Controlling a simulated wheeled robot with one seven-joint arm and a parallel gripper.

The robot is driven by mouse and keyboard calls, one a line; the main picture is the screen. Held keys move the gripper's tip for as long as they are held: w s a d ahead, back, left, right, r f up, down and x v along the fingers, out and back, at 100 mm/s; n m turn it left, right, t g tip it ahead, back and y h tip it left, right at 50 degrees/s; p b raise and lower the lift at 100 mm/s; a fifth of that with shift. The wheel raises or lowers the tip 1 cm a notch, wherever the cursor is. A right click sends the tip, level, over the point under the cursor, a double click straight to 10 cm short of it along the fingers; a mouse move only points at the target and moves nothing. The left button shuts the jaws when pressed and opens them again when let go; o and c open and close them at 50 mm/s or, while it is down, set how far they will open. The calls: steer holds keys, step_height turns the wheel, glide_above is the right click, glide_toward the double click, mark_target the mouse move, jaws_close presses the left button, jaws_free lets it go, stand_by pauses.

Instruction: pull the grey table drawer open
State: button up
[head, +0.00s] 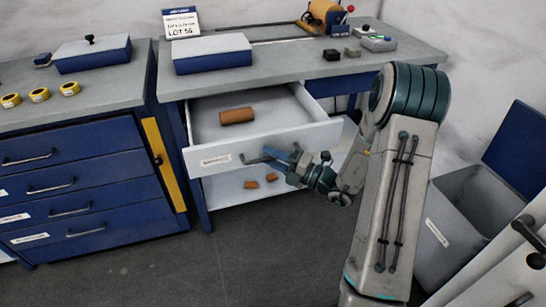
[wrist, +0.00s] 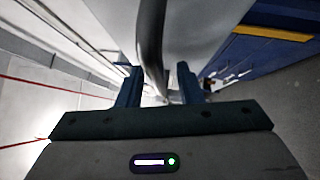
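The grey table drawer (head: 310,139) stands pulled out from under the workbench, its inside showing. A copper-coloured roll (head: 237,116) lies in it. Its dark bar handle (head: 254,161) is on the front panel, beside a white label. My gripper (head: 279,157) is at the right part of this handle and hides some of it. In the wrist view the handle (wrist: 152,45) runs between my two blue fingers (wrist: 160,88). The fingers are apart, with gaps showing beside the bar, so my gripper looks open around it.
Below the drawer is a pale shelf (head: 220,188) with small copper-coloured pieces. A blue drawer cabinet (head: 85,150) with a yellow strip stands at the left. A grey bin (head: 475,215) is at the right. The floor in front of the drawer is clear.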

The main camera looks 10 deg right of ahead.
steer(key=p+v, duration=0.1)
steer(key=v, duration=1.2)
steer(key=shift+s+d, duration=0.2)
steer(key=shift+d, duration=0.15)
steer(key=shift+f, duration=0.1)
steer(key=s+a+r+n+g+h+p, duration=0.5)
steer(key=s+a+r+n+g+p, duration=0.6)
steer(key=n, duration=1.2)
steer(key=s+d+r+n+t+h+p, duration=0.1)
steer(key=s+r+n+h+p, duration=0.1)
steer(key=r+n+h, duration=0.3)
steer(key=s+d+r+n+h+p, duration=0.2)
steer(key=r+n+h+p, duration=0.2)
steer(key=r+n, duration=0.7)
steer(key=n+h, duration=0.1)
steer(key=n, duration=0.1)
steer(key=shift+s+d+n+t, duration=0.15)
steer(key=shift+s+n+t, duration=0.2)
steer(key=shift+n+t, duration=0.05)
